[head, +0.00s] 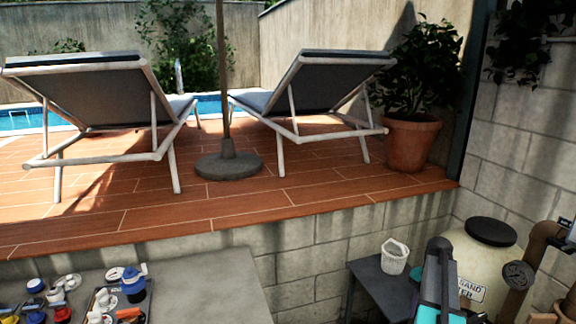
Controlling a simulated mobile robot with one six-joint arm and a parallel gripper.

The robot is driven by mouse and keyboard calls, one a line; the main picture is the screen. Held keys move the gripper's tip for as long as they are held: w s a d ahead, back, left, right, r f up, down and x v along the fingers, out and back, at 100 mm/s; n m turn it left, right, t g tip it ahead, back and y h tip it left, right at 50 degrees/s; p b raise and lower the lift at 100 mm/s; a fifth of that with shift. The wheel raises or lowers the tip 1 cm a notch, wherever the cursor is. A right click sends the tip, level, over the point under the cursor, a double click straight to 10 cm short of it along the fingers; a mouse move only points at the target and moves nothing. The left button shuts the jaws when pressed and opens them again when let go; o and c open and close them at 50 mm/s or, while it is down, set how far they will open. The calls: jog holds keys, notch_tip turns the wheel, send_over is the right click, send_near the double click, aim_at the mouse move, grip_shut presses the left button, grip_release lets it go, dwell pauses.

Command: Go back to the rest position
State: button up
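A dark upright part with cyan panels, which looks like the end of my arm with my gripper (440,246), rises from the bottom edge at the lower right. It stands in front of the cream sand filter tank (478,252) and to the right of the small dark table. I see it nearly edge-on and cannot make out two separate fingers or anything held between them. The rest of the arm is cut off by the bottom of the picture.
A white basket (394,256) stands on the dark side table (375,275). Brown pipes (528,262) run at the right. A grey worktop (205,290) at the lower left bears several small fittings and a dark tray (148,287). A block wall (310,250) rises to the tiled deck.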

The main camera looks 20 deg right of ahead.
jog(key=s+a+f+n+g+b, duration=0.1)
jog(key=a+f+g+b, duration=0.1)
jog(key=a+f, duration=1.2)
jog(key=a+f+n+g+b, duration=0.1)
jog(key=a+f+g+b, duration=0.15)
jog(key=a+f, duration=1.1)
jog(key=s+a+f+m+b, duration=0.1)
jog(key=s+a+f+m, duration=0.5)
jog(key=s+a+m, duration=0.4)
jog(key=s+a+f+m+h+b, duration=0.1)
jog(key=s+a+f+m+b, duration=0.1)
jog(key=s+a+f+m, duration=0.5)
jog(key=s+a+m, duration=0.2)
jog(key=s+m, duration=0.1)
jog(key=m, duration=0.2)
jog(key=shift+s+a+f, duration=0.2)
jog(key=shift+s+a, duration=0.1)
jog(key=shift+a, duration=0.1)
jog(key=shift+c, duration=0.9)
